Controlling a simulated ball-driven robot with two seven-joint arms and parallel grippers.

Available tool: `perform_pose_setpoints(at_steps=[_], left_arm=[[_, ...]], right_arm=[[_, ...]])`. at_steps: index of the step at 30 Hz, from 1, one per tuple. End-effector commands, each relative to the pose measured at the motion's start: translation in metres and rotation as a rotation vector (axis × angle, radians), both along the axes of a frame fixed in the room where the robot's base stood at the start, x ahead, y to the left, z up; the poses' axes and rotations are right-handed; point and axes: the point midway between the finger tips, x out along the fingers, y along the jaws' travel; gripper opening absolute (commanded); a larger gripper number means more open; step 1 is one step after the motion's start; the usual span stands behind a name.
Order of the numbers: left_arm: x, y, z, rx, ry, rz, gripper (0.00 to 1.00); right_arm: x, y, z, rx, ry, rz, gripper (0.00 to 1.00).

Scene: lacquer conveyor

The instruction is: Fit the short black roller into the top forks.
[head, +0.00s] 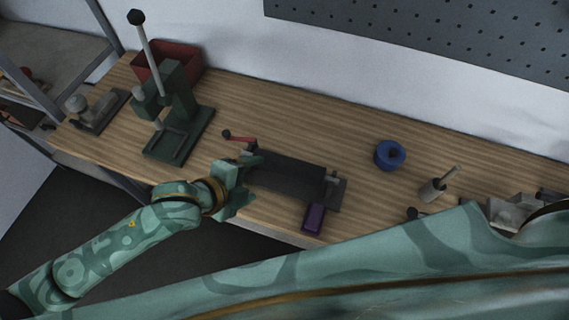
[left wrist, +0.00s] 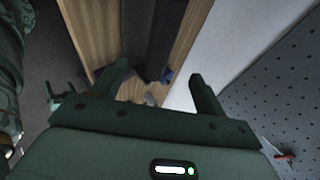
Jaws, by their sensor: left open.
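A small dark conveyor (head: 290,177) lies on the bench near its front edge. Small grey brackets (head: 332,178) stand at its right end; I cannot tell which of its parts are the top forks. My left gripper (head: 243,181) is at the conveyor's left end, open, with nothing seen between its fingers. In the left wrist view the open fingers (left wrist: 157,84) point along the bench, with the dark conveyor (left wrist: 160,35) beyond them.
A purple block (head: 314,217) is at the bench's front edge. A green press (head: 178,120) and red bin (head: 185,55) stand left.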

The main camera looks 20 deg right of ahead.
Motion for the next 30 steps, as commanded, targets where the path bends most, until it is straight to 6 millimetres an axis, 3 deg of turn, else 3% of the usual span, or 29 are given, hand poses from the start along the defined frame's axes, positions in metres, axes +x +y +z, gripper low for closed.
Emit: perform_pose_setpoints(at_steps=[5, 10, 17, 24, 30], left_arm=[[0.016, -0.029, -0.031, -0.004, 0.004, 0.000, 0.73], [0.032, -0.053, -0.055, -0.002, 0.002, 0.000, 0.73], [0.041, -0.068, -0.067, -0.003, 0.002, 0.001, 0.73], [0.051, -0.097, -0.089, -0.003, 0.002, 0.002, 0.73], [0.057, -0.106, -0.096, -0.003, 0.001, 0.002, 0.73]], right_arm=[[0.000, 0.010, -0.012, 0.013, 0.000, -0.001, 0.66], [0.000, 0.008, -0.021, 0.010, 0.002, 0.001, 0.66], [-0.001, 0.000, -0.025, 0.001, 0.003, 0.002, 0.66], [-0.002, 0.000, -0.035, 0.000, 0.006, 0.000, 0.66], [-0.003, -0.001, -0.038, -0.001, 0.008, 0.000, 0.66]])
